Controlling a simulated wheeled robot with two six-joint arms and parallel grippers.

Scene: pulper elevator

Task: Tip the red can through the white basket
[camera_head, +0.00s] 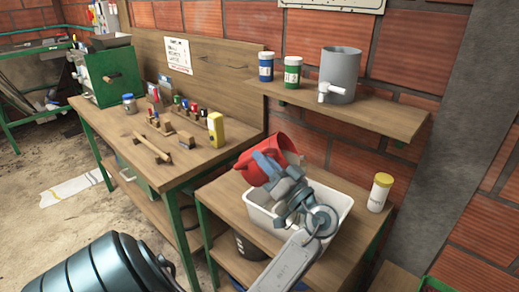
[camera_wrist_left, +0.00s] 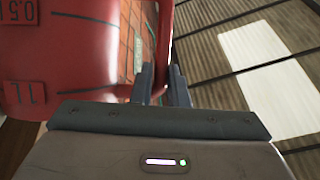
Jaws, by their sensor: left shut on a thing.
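The red can (camera_head: 287,143) is held tilted over the white basket (camera_head: 334,220), at its left and back part in the head view. My left gripper (camera_head: 266,168) is shut on the can's handle. In the left wrist view, the red can (camera_wrist_left: 75,45) fills the upper left with its 0.5 and 1 L marks, and its handle (camera_wrist_left: 164,50) runs down between the fingertips (camera_wrist_left: 163,85). The basket stands on a low wooden table, and my left arm hides part of its inside. I cannot see whether anything flows from the can. My right gripper is in neither view.
A white jar with a yellow lid (camera_head: 380,192) stands right of the basket. A shelf (camera_head: 380,118) above holds a grey tapped container (camera_head: 340,72) and two small jars. A workbench (camera_head: 135,125) with tools is at left. A dark ribbed drum (camera_head: 110,270) is at lower left.

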